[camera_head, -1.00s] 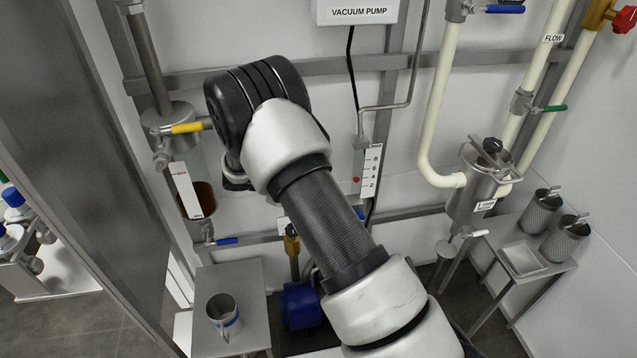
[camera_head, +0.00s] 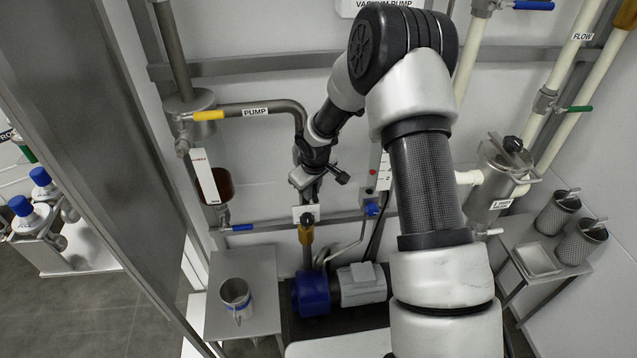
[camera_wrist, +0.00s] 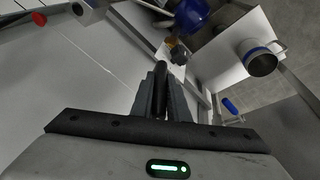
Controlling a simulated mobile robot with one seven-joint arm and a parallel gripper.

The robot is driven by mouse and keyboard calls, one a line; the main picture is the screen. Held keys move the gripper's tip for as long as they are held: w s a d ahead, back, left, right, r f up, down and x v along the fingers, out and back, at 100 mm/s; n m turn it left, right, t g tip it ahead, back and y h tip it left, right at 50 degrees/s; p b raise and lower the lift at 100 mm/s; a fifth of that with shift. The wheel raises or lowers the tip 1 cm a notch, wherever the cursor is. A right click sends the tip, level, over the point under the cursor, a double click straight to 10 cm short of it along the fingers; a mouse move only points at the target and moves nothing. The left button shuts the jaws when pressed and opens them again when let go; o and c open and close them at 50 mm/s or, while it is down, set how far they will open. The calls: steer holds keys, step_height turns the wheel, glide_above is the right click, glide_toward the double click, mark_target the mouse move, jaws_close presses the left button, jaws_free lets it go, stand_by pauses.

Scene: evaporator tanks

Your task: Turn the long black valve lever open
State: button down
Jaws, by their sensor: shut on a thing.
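My gripper (camera_head: 306,192) is in front of the vertical pipe below the PUMP label in the head view. In the wrist view its two fingers (camera_wrist: 160,98) are shut on a dark narrow bar, the long black valve lever (camera_wrist: 161,78), which shows between and beyond the fingertips. In the head view my gripper and wrist hide most of the lever, and its exact angle cannot be told. A brass valve body (camera_head: 306,235) with a black knob sits just below my gripper.
A blue pump (camera_head: 311,294) stands below. A steel mug (camera_head: 236,296) stands on a small table (camera_head: 270,265) at lower left. A glass vessel (camera_head: 222,184) and a blue lever (camera_head: 240,228) are left of my gripper. A strainer housing (camera_head: 490,190) is at right.

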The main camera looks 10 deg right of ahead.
steer(key=shift+a+y+p, duration=0.95)
steer(key=shift+y, duration=0.25)
steer(key=c, duration=1.7)
jaws_free()
steer(key=shift+f, duration=0.1)
steer(key=p+v, duration=0.2)
steer(key=v, duration=1.5)
steer(key=shift+r, duration=0.25)
